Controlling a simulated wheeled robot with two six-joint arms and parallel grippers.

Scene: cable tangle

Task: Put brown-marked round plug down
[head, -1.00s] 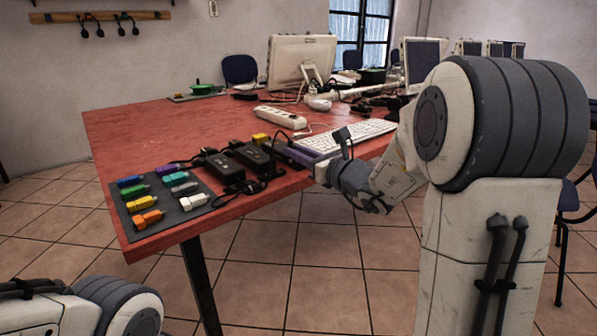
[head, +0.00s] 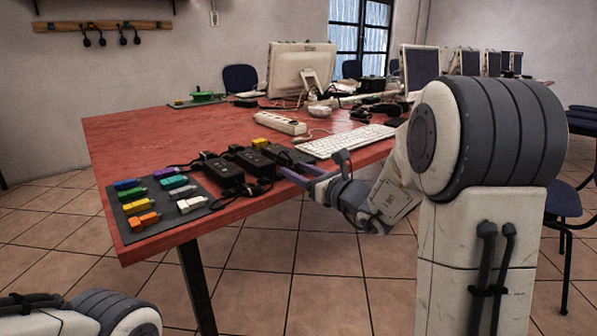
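My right gripper (head: 305,174) is just off the table's near right edge, beside the black adapters. Its two purple-grey fingers look spread apart, with nothing visible between them. Black adapters (head: 222,169) with dark cables lie along the near edge; another adapter (head: 256,162) sits to the right. A black cable (head: 250,187) bunches at the edge in front of them. Plug ends there are too small to tell apart, and I cannot make out a brown mark. My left gripper is out of view; only part of my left arm shows at the bottom left.
A dark mat (head: 165,215) with several coloured connectors lies on the red table (head: 150,130) at the near left corner. A keyboard (head: 346,140), a power strip (head: 280,123) and a monitor (head: 302,70) stand beyond.

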